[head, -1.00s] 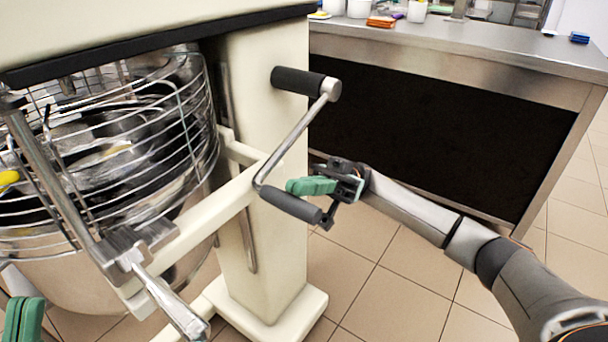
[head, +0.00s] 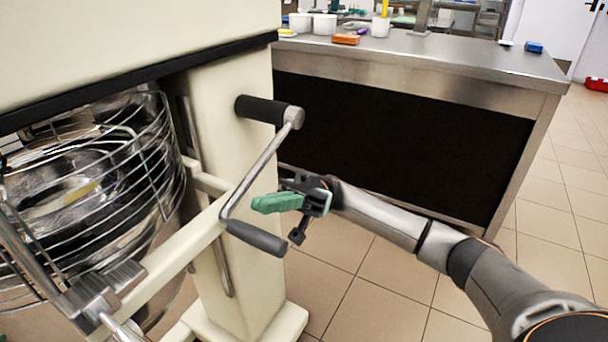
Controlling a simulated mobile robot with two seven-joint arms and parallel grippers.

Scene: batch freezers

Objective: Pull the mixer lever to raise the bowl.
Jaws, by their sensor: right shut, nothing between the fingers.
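The mixer lever is a bent metal rod (head: 258,168) with a black upper grip (head: 262,110) on the cream column and a black lower grip (head: 257,238) at its free end. My right gripper (head: 262,204) is shut and empty. Its green fingertips are just above the lower grip in the picture, to the right of the rod. I cannot tell whether they touch the lever. The metal bowl (head: 62,190) shows at the left behind the wire guard (head: 165,150), which hides part of it. My left gripper is not in view.
The cream mixer column (head: 240,285) stands behind the lever. A steel counter (head: 455,70) with a dark front is behind my right arm, with white pots (head: 325,24) and an orange block (head: 346,39) on top. Tiled floor lies open at the right.

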